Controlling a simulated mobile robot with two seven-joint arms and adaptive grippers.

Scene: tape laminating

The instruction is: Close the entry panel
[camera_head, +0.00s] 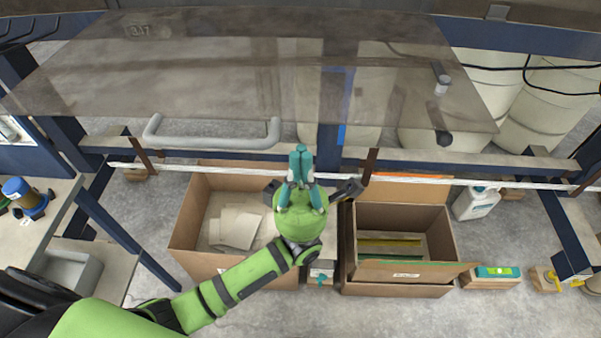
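The entry panel (230,85) is a wide, see-through, smoky sheet across the top of the head view. A grey bar handle (212,141) sits at its near edge, left of centre. My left gripper (301,163) is just below that near edge, to the right of the handle and apart from it in the picture. Its teal fingers are together with nothing visible between them. I cannot tell whether the fingertips touch the panel. My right gripper is not in view.
A dark blue frame with a pale horizontal rod (430,179) runs behind my gripper. Below stand two open cardboard boxes, left (183,232) and right (447,235). A white jug (476,204) is at right. A bench (50,215) stands at left. Pale drums show behind the panel.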

